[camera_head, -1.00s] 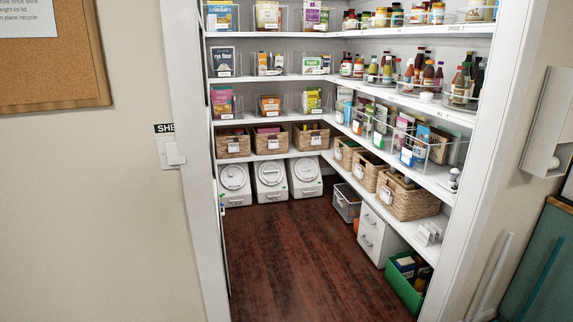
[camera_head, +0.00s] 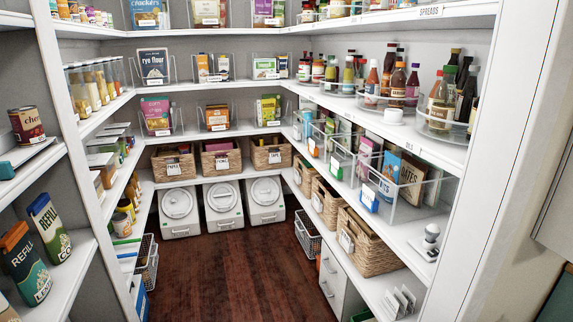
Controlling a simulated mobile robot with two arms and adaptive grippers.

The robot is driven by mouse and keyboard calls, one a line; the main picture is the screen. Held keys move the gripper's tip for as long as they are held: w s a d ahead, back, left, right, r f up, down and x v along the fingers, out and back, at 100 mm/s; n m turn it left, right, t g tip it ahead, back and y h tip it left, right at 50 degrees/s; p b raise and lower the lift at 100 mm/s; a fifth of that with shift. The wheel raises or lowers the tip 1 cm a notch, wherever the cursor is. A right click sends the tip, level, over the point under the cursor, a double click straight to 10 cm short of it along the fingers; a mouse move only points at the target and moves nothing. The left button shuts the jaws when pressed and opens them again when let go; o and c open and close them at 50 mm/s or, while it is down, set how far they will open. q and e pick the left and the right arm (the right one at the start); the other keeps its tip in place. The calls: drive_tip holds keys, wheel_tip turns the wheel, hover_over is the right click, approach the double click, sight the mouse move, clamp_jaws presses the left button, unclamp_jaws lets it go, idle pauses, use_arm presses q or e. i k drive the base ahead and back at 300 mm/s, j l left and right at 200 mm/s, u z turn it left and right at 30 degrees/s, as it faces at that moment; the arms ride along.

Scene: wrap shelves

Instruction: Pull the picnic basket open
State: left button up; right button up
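Several brown wicker baskets stand on the pantry shelves, and I cannot tell which one is the picnic basket. On the back shelf are a left basket (camera_head: 188,171), a middle basket (camera_head: 208,165) and a right basket (camera_head: 259,160), all with white labels and things inside. On the right-hand shelf stand a far basket (camera_head: 303,181), a middle basket (camera_head: 331,214) and a larger near basket (camera_head: 378,250). Their labels face the aisle. Neither of my grippers is in view.
White bins with round lids (camera_head: 223,201) stand under the back shelf. A wire basket (camera_head: 307,236) and white drawers (camera_head: 332,275) are at the lower right. The dark wood floor (camera_head: 225,270) between the shelves is clear. The right door frame (camera_head: 510,170) is close.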

sight(223, 156)
drive_tip(key=i+u, duration=0.3)
drive_tip(key=i, duration=0.6)
drive_tip(key=i+l+u, duration=0.15)
drive_tip(key=i+u, duration=0.15)
drive_tip(key=i, duration=0.55)
drive_tip(key=i+u, duration=0.15)
drive_tip(key=i, duration=0.45)
drive_tip(key=i+l+u, duration=0.15)
drive_tip(key=i, duration=0.4)
drive_tip(key=i+l+u, duration=0.15)
drive_tip(key=i, duration=0.45)
